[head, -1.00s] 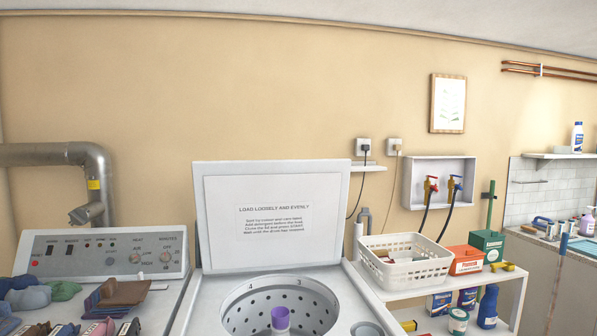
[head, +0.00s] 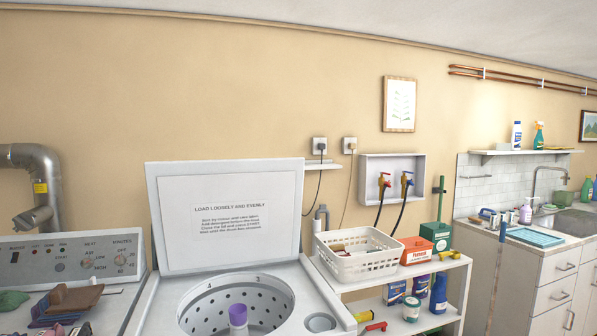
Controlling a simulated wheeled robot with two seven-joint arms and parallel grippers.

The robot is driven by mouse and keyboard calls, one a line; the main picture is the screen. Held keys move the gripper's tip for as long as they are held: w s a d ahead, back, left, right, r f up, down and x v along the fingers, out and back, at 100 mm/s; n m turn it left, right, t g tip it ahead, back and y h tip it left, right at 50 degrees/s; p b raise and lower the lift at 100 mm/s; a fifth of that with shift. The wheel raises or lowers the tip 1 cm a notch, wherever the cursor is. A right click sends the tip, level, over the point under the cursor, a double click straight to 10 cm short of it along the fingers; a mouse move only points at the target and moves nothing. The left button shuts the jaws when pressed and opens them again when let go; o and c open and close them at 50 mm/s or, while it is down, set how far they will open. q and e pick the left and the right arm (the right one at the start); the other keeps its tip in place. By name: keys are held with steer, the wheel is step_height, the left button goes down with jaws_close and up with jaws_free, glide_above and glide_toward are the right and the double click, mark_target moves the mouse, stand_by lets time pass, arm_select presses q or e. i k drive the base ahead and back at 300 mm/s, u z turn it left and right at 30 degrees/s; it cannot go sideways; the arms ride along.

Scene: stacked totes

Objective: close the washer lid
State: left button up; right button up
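The washer (head: 318,298) is a white top-loader at the lower middle of the head view. Its lid (head: 228,240) stands open, upright at the back, with a printed notice on its inner face. The round drum (head: 258,299) with a perforated wall is open below it. A purple-topped post (head: 238,315) rises in the drum's middle. Neither of my grippers is in view.
A dryer panel (head: 75,258) and folded clothes (head: 68,304) are at left. A white shelf unit (head: 392,278) right of the washer holds a white basket (head: 356,262), an orange box (head: 415,251) and bottles. A sink counter (head: 530,250) is farther right.

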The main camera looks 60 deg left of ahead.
mark_target(211, 215)
steer(key=z, duration=0.05)
steer(key=k, duration=0.9)
steer(key=u, duration=1.35)
